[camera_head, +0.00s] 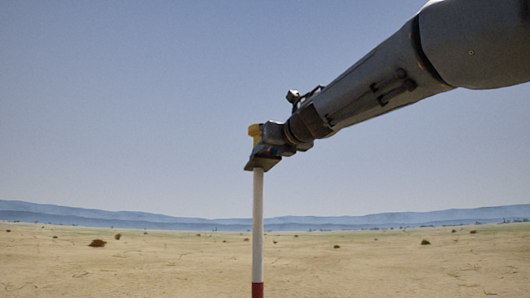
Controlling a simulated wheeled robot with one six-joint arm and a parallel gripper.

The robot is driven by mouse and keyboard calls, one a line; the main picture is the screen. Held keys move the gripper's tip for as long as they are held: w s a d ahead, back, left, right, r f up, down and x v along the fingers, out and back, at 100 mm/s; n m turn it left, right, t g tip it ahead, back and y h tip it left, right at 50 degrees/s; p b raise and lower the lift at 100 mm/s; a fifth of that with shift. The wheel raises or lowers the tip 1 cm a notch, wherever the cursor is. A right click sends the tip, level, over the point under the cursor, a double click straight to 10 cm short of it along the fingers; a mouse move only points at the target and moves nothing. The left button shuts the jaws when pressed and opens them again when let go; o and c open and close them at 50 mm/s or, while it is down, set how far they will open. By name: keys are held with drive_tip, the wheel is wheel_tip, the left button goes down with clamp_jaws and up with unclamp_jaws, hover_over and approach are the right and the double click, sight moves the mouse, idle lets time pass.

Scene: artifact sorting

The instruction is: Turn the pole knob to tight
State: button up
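A white and red pole (257,230) stands upright in the middle of the head view. Its white part runs up to my gripper, and a red band shows at the bottom edge of the picture. A yellow piece (254,131), perhaps the knob, shows at the top, just above and behind the gripper. My gripper (258,160) is at the top of the pole, reached from the right by my arm. Its fingers overlap the pole top, so I cannot tell whether they are closed on the knob. Any tightness marking is hidden or too small to read.
Open sandy ground (130,265) spreads all around, with a few small dark shrubs (97,243) far off. Low blue hills (400,218) line the horizon. No obstacle shows near the pole, and the air to its left is free.

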drive_tip(key=shift+c, duration=1.4)
